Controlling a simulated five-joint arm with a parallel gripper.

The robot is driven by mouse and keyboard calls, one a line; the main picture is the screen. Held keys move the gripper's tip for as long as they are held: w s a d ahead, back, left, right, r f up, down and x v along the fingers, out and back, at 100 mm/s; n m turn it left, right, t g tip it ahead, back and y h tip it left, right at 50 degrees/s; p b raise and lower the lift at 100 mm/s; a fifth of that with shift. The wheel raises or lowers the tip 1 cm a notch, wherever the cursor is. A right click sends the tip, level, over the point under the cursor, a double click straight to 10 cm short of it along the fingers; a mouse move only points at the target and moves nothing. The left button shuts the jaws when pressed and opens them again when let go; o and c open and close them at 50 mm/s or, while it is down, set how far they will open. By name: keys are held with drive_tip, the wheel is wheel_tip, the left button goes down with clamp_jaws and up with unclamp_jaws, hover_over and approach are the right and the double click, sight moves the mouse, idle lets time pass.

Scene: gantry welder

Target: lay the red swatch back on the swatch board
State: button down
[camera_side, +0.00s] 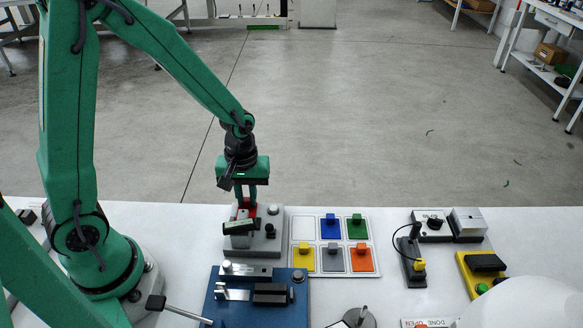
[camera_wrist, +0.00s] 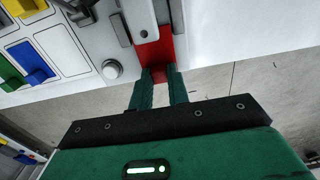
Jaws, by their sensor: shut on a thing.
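The red swatch (camera_side: 246,209) is at the grey device (camera_side: 266,245), partly hidden by my fingers and the device's upper part. In the wrist view the red swatch (camera_wrist: 154,50) lies in the device's slot, its near end between my fingertips. My gripper (camera_side: 247,200) points down over the device and is shut on the red swatch; its fingers also show in the wrist view (camera_wrist: 160,78). The white swatch board (camera_side: 374,236) is right of the device. Its back-left cell (camera_side: 303,228) is empty; the other cells hold blue, green, yellow, grey and orange swatches with knobs.
A blue fixture plate (camera_side: 238,312) with clamps lies in front of the device. A cabled black tool (camera_side: 412,265), a switch box (camera_side: 431,226) and a yellow stand (camera_side: 481,272) are right of the board. A pale rounded form covers the front right corner.

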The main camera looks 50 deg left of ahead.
drive_tip(key=shift+w+a+r, duration=0.1)
drive_tip(key=shift+w+a, duration=1.5)
drive_tip(key=shift+w, duration=0.05)
drive_tip(key=shift+r, duration=0.1)
wheel_tip(320, 180, up, 6)
drive_tip(key=shift+r, duration=0.15)
idle(1.2)
drive_tip(key=shift+d, duration=0.1)
idle(0.3)
drive_tip(key=w+d+f, duration=0.1)
drive_tip(key=w+d, duration=0.3)
drive_tip(key=d, duration=1)
drive_tip(key=shift+d+f, duration=0.2)
drive_tip(key=shift+w+f, duration=0.1)
drive_tip(key=shift+f, duration=0.15)
drive_tip(key=shift+f, duration=2.25)
